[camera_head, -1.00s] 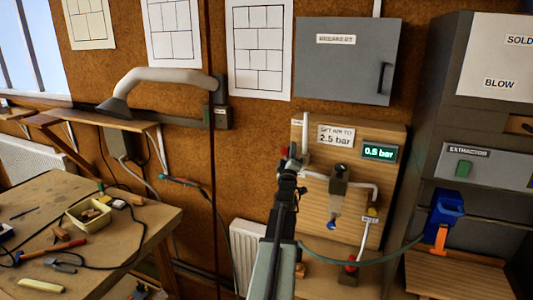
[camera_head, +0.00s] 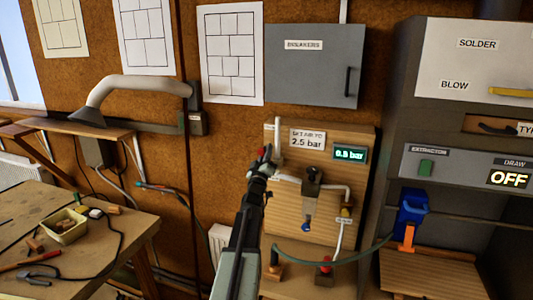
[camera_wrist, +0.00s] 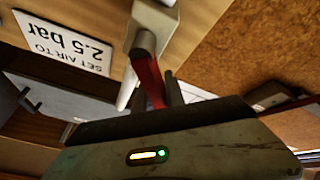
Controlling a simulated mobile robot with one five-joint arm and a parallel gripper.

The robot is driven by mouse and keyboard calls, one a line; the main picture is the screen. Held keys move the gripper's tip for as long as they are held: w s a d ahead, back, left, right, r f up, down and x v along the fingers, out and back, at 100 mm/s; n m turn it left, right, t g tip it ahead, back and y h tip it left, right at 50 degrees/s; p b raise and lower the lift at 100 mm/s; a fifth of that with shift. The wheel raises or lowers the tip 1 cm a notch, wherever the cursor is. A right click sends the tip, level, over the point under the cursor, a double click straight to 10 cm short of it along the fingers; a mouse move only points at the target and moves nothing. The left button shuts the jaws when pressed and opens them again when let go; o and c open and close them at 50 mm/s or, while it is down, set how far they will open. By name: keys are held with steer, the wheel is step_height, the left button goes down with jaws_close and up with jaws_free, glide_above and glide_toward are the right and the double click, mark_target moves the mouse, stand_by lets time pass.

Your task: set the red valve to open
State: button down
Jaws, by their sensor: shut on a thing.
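The red valve (camera_head: 266,151) is at the upper left of a wooden board (camera_head: 340,220), and only a little of its red shows past my gripper in the head view. In the wrist view its red lever (camera_wrist: 149,78) comes out of a pale grey body (camera_wrist: 152,28). My gripper (camera_head: 262,166) is at the valve and shut on the red lever. In the wrist view my fingers (camera_wrist: 152,92) are on either side of the lever. The lever's far end is hidden by my gripper.
A red knob (camera_head: 325,267) is low down. A green hose (camera_head: 350,257) runs right. A cluttered bench (camera_head: 120,240) stands left.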

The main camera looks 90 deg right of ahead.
steer(key=c, duration=1.4)
jaws_free()
steer(key=shift+s+d, duration=0.1)
steer(key=shift+f, duration=0.1)
steer(key=s+b+v, duration=0.1)
steer(key=b+v, duration=0.2)
steer(key=v, duration=0.4)
steer(key=shift+w+a, duration=0.45)
steer(key=shift+w, duration=0.05)
steer(key=shift+f, duration=0.1)
steer(key=shift+c, duration=0.4)
